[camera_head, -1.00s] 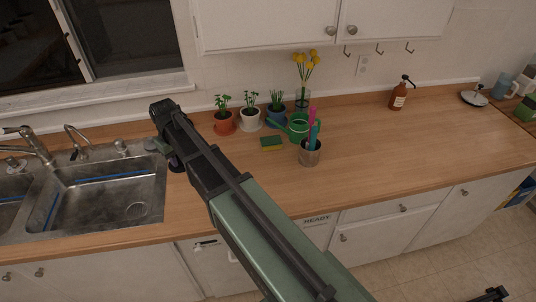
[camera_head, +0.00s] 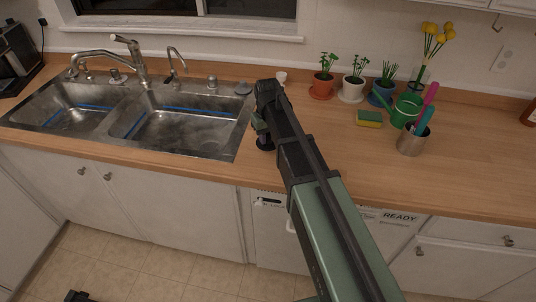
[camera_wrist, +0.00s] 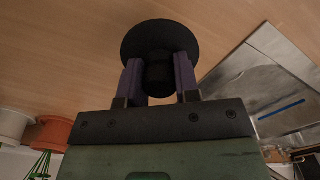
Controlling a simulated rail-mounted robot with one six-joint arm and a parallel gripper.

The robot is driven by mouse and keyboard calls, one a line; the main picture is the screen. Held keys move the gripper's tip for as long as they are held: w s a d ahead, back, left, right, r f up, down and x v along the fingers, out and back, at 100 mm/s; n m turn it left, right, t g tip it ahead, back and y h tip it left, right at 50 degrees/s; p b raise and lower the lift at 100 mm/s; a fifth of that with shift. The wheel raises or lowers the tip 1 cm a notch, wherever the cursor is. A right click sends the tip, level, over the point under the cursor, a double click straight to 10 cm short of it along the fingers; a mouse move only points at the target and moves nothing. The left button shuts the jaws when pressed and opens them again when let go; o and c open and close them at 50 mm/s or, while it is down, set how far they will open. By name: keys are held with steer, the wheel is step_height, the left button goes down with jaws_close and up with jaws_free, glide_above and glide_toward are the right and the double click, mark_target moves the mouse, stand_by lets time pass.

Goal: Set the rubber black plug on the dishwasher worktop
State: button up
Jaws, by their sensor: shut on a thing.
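The black rubber plug (camera_wrist: 158,38) is a round disc with a narrower stem. In the wrist view my gripper (camera_wrist: 159,76) is shut on the stem, with a purple-grey finger on each side. The disc faces the wooden worktop (camera_head: 320,172); I cannot tell whether it touches it. In the head view my gripper (camera_head: 264,140) is low over the worktop, just right of the sink, and the arm hides much of it. The dishwasher (camera_head: 271,230) is below this part of the worktop, with a READY label (camera_head: 399,217) on its front.
The double sink (camera_head: 180,125) with its tap (camera_head: 137,60) is at left. Several potted plants (camera_head: 322,84), a sponge (camera_head: 369,118), a green watering can (camera_head: 405,110) and a metal cup (camera_head: 412,141) stand to the right. The worktop in front of the sponge is clear.

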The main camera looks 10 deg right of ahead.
mark_target(268, 145)
step_height(268, 145, down, 5)
steer(key=b, duration=0.4)
steer(key=shift+r, duration=0.55)
steer(key=shift+f, duration=0.25)
steer(key=o, duration=0.9)
steer(key=shift+r, duration=0.1)
step_height(268, 145, up, 13)
steer(key=p, duration=1.2)
steer(key=shift+f, duration=0.2)
steer(key=s, duration=0.6)
steer(key=s+m, duration=0.1)
steer(key=s, duration=0.6)
steer(key=s+m, duration=0.1)
steer(key=s, duration=0.6)
steer(key=shift+s+d+f, duration=0.15)
steer(key=shift+s+d, duration=0.05)
steer(key=shift+d, duration=0.1)
